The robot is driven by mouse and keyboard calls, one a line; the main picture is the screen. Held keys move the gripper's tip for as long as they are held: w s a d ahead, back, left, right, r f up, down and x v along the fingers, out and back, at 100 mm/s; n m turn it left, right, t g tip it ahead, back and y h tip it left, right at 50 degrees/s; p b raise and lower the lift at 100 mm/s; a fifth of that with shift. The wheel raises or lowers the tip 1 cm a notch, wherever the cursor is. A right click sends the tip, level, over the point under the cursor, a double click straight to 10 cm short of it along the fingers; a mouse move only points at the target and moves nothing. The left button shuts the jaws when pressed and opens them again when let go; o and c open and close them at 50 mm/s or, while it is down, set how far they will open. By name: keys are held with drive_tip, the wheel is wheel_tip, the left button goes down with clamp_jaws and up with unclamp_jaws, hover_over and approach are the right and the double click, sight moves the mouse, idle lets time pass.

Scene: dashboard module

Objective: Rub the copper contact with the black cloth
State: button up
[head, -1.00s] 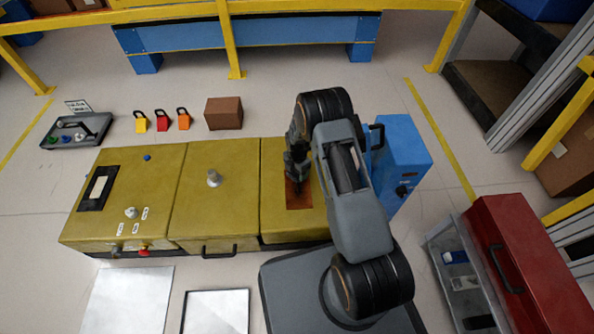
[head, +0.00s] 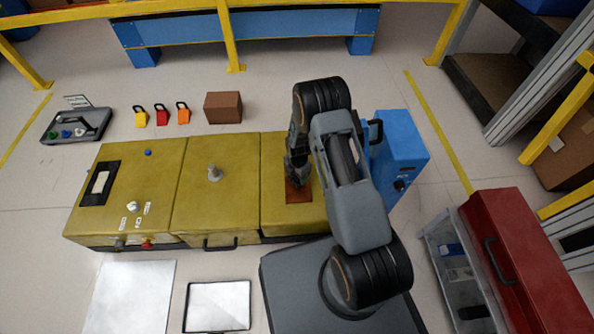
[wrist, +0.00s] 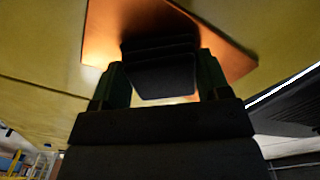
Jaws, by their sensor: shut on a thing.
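The copper contact (head: 297,194) is a flat orange-brown plate on top of the right-hand yellow box (head: 278,222). My gripper (head: 296,178) is over it, pointing down. In the wrist view the copper contact (wrist: 108,30) fills the upper middle, and my gripper (wrist: 158,85) is shut on the black cloth (wrist: 160,72), a dark folded block between its fingers. The cloth lies over the middle of the plate and looks close to or against it; I cannot tell if it touches. In the head view my arm and gripper hide the cloth.
A blue box (head: 398,155) with a handle stands right of the yellow boxes. A red toolbox (head: 522,265) is at the lower right. Padlocks (head: 162,115) and a brown block (head: 223,107) stand behind. A grey tray (head: 77,126) is at the far left.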

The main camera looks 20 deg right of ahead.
sight(298, 181)
drive_tip(key=shift+s+a+f+p, duration=0.1)
drive_tip(key=shift+s+a+p, duration=0.1)
drive_tip(key=shift+s, duration=0.65)
drive_tip(key=shift+s+a+f+p, duration=0.1)
drive_tip(key=shift+s+a+p, duration=0.1)
drive_tip(key=shift+s, duration=0.65)
drive_tip(key=shift+s+a+r+p, duration=0.15)
drive_tip(key=shift+s+p, duration=0.1)
drive_tip(key=shift+s, duration=0.65)
drive_tip(key=shift+s+a+p, duration=0.15)
drive_tip(key=shift+s+p, duration=0.1)
drive_tip(key=shift+s, duration=0.75)
drive_tip(key=shift+w+d+b, duration=0.25)
drive_tip(key=shift+w+b, duration=0.35)
drive_tip(key=shift+w, duration=0.65)
drive_tip(key=shift+w+d+b, duration=0.25)
drive_tip(key=shift+w+b, duration=0.3)
drive_tip(key=shift+w, duration=0.75)
drive_tip(key=shift+w+d+b, duration=0.25)
drive_tip(key=shift+w+b, duration=0.35)
drive_tip(key=shift+w, duration=0.65)
drive_tip(key=shift+w+d+f+b, duration=0.15)
drive_tip(key=shift+w+b, duration=0.25)
drive_tip(key=shift+w, duration=0.2)
drive_tip(key=shift+w+d+f+b, duration=0.1)
drive_tip(key=shift+w+b, duration=0.3)
drive_tip(key=shift+w, duration=0.2)
drive_tip(key=shift+w+d+r, duration=0.1)
drive_tip(key=shift+w+r, duration=0.05)
drive_tip(key=shift+w, duration=0.45)
